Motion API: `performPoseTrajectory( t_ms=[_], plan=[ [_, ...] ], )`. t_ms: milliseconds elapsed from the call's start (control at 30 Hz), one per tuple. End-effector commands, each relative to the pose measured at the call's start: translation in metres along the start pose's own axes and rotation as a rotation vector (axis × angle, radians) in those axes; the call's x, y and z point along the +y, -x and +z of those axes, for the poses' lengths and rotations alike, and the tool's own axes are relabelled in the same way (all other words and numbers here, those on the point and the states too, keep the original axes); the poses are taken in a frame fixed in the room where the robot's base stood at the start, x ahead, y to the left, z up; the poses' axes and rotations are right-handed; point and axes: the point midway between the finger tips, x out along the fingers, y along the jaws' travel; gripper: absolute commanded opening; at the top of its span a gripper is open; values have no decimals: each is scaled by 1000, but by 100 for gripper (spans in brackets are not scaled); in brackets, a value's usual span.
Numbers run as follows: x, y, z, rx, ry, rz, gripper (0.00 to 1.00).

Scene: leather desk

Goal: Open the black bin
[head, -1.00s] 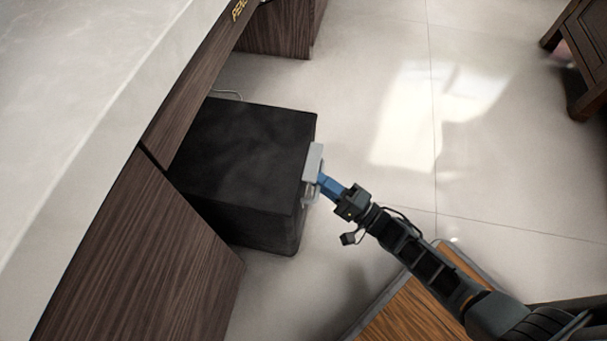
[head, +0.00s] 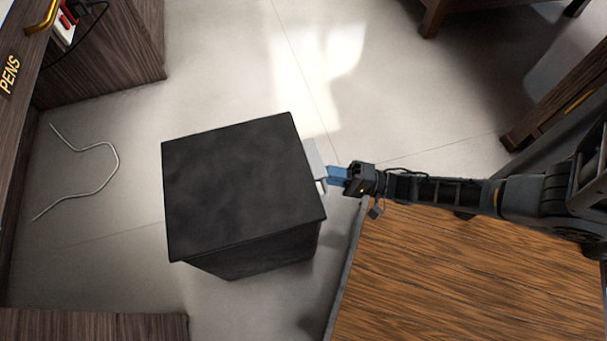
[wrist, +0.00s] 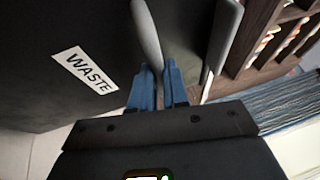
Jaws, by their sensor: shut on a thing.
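The black bin (head: 240,185) stands upright on the pale floor in the middle of the head view, its flat dark top facing up with no gap visible. A light grey handle (head: 313,158) is on its right side. My gripper (head: 328,175), with blue fingers, is at that handle. In the wrist view the fingers (wrist: 158,82) are shut on the grey bar of the handle (wrist: 147,32). The black front of the bin (wrist: 45,35) carries a white WASTE label (wrist: 85,69), left of the fingers. The bin's inside is hidden.
The dark wood desk, with a PENS label (head: 9,75), is at the left. A white cable (head: 112,160) lies on bare floor between desk and bin. A wooden surface (head: 470,280) is at the lower right, close to the bin. Clear floor (head: 225,70) lies behind.

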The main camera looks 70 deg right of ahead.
Motion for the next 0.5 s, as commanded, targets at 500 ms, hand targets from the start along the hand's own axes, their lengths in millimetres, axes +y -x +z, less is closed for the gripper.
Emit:
performPoseTrajectory(
  t_ms=[500],
  plan=[
    [-8, 46, -18, 0, 0, 3, 0]
  ],
)
